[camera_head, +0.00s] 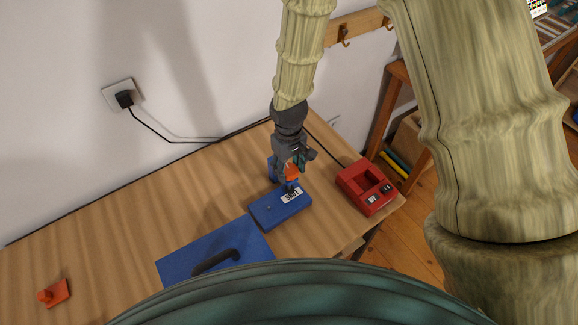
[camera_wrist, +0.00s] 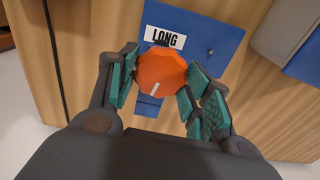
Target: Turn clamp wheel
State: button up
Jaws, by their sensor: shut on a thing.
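The clamp wheel is an orange, many-sided knob (camera_wrist: 162,70) with a white mark near its lower edge. It stands at a blue block (camera_head: 280,210) with a white label reading "LONG" (camera_wrist: 165,38). In the head view the orange wheel (camera_head: 291,172) shows only in part between my fingers. My gripper (camera_head: 292,177) points down at the back of the block. In the wrist view my gripper (camera_wrist: 160,75) has teal-padded fingers on both sides of the wheel and is shut on it. The wheel's underside is hidden.
A red device (camera_head: 352,180) sits right of the block near the table's edge. A blue panel (camera_head: 180,268) with a black handle (camera_head: 215,260) lies front left. A small orange piece (camera_head: 55,292) is far left. A black cable (camera_head: 185,142) runs along the wall. The left tabletop is mostly clear.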

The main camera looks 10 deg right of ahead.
aim_at(289, 169)
jog(key=shift+n, duration=0.5)
jog(key=o, duration=1)
jog(key=shift+o, duration=0.2)
jog(key=shift+r, duration=0.1)
notch_tip(289, 169, up, 12)
dwell(0.6)
